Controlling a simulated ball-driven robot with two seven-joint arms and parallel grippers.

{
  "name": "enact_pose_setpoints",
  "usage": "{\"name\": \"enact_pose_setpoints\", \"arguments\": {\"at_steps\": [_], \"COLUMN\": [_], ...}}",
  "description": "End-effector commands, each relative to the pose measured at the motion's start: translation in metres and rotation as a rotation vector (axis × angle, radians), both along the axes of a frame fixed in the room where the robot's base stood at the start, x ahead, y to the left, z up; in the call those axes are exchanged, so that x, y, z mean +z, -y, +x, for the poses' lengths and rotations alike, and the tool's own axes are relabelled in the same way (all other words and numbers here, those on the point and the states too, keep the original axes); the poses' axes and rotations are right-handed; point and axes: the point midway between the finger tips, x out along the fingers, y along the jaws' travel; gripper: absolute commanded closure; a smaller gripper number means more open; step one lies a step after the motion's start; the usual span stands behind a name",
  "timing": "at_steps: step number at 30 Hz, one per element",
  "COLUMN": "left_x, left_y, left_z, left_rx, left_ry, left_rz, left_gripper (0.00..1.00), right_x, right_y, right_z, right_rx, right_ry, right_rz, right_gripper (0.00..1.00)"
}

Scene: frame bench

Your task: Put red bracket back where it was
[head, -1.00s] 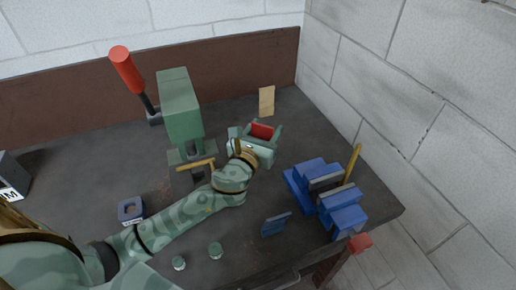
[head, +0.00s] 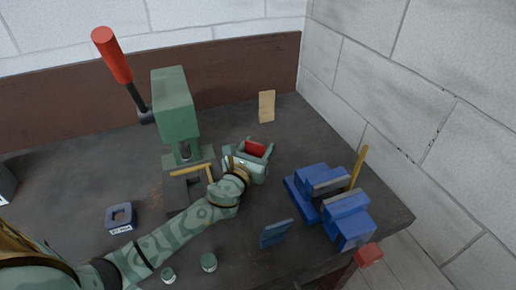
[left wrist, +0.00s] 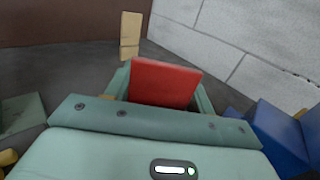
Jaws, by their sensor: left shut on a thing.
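The red bracket (head: 256,149) sits between the fingers of my left gripper (head: 262,153), above the dark bench between the green press and the blue vise. In the left wrist view the red bracket (left wrist: 165,84) shows as a flat red plate, with my left gripper (left wrist: 160,98) shut on it. The lower part of the bracket is hidden behind the gripper body, so I cannot tell whether it touches the bench. My right gripper is not in view.
A green press (head: 175,105) with a red-handled lever (head: 112,56) stands left of the gripper. A blue vise (head: 335,208) is at the right edge. A tan block (head: 266,106) stands behind. A blue plate (head: 276,232) and a square grey-blue block (head: 121,217) are nearer the front.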

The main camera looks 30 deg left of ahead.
Motion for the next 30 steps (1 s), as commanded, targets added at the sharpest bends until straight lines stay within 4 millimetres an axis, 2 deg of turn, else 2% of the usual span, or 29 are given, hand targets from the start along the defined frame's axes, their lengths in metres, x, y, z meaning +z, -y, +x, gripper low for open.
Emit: {"name": "enact_pose_setpoints", "arguments": {"at_steps": [2, 3, 5, 16, 20, 24, 30], "left_x": [-0.003, -0.003, -0.003, 0.001, 0.001, 0.000, -0.001], "left_y": [0.000, 0.000, 0.000, 0.000, 0.001, 0.004, 0.006], "left_z": [0.000, 0.000, 0.000, -0.004, -0.028, -0.063, -0.103], "left_rx": [0.000, 0.000, 0.000, 0.000, 0.000, -0.001, 0.000], "left_ry": [0.000, -0.001, -0.001, -0.001, -0.003, -0.003, -0.002], "left_rz": [0.000, 0.000, 0.000, 0.001, 0.002, 0.001, 0.000], "left_gripper": [0.95, 0.38, 0.24, 0.24, 0.24, 0.24, 0.24], "right_x": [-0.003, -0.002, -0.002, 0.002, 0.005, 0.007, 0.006], "right_y": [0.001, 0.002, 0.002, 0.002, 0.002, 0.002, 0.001], "right_z": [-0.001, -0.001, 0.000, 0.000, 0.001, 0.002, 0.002], "right_rx": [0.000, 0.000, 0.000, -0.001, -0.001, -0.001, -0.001], "right_ry": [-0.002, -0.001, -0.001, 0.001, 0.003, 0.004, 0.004], "right_rz": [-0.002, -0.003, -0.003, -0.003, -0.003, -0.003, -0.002], "right_gripper": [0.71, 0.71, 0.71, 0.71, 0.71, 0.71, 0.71]}}
